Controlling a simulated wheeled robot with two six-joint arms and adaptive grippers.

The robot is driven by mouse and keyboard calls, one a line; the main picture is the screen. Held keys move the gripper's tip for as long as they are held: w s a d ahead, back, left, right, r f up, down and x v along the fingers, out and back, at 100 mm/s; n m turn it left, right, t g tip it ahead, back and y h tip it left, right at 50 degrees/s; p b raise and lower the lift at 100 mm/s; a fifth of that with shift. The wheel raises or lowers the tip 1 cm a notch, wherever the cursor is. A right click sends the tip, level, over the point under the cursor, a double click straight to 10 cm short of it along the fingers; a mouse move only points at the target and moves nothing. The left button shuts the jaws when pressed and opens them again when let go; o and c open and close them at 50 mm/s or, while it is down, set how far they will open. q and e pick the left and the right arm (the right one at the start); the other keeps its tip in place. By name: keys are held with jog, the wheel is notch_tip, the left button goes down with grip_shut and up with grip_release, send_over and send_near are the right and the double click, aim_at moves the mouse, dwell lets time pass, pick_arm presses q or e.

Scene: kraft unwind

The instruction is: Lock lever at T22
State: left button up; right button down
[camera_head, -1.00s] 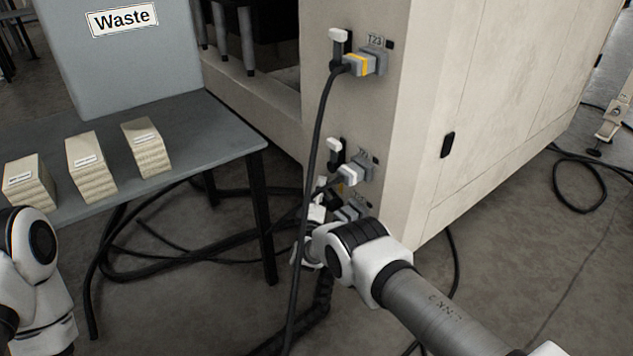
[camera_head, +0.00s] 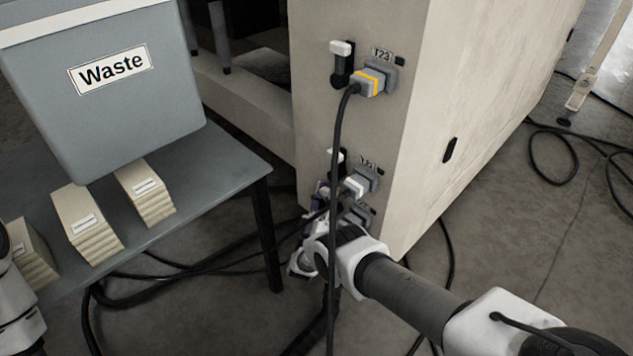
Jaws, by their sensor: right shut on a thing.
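On the beige cabinet's end face, a top socket labelled T23 (camera_head: 382,54) has a lever (camera_head: 341,62) with a white handle beside it and a grey-and-yellow plug (camera_head: 370,82). Below is a middle socket (camera_head: 368,178) with a grey-white plug and another white-tipped lever (camera_head: 336,158); I cannot read its label surely. A lowest socket (camera_head: 358,214) is partly covered by my right arm. My right gripper (camera_head: 319,196) is at the lower lever beside that socket, shut on it, though the contact is mostly hidden. My left gripper is out of view; only its arm shows at the left edge.
A black cable (camera_head: 335,140) hangs from the top plug across my right wrist. A grey table (camera_head: 225,160) at the left holds a Waste bin (camera_head: 120,110) and paper stacks (camera_head: 85,225). Cables (camera_head: 190,270) lie on the floor beneath.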

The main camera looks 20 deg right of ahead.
jog(key=shift+s+d+r+m+g+h, duration=0.1)
jog(key=shift+s+m+g+h, duration=0.15)
jog(key=shift+m+g+h, duration=0.65)
jog(key=shift+s+d+f+m+g+h, duration=0.15)
jog(key=shift+m+g+h, duration=0.4)
jog(key=shift+m, duration=0.6)
jog(key=shift+s+d+r+m+g+h, duration=0.15)
jog(key=shift+s+m+g+h, duration=0.15)
jog(key=shift+m+g+h, duration=0.45)
jog(key=shift+a+m+g, duration=0.1)
jog(key=shift+m+g, duration=0.2)
jog(key=shift+m, duration=0.2)
jog(key=c, duration=0.6)
grip_release()
jog(key=shift+c, duration=0.2)
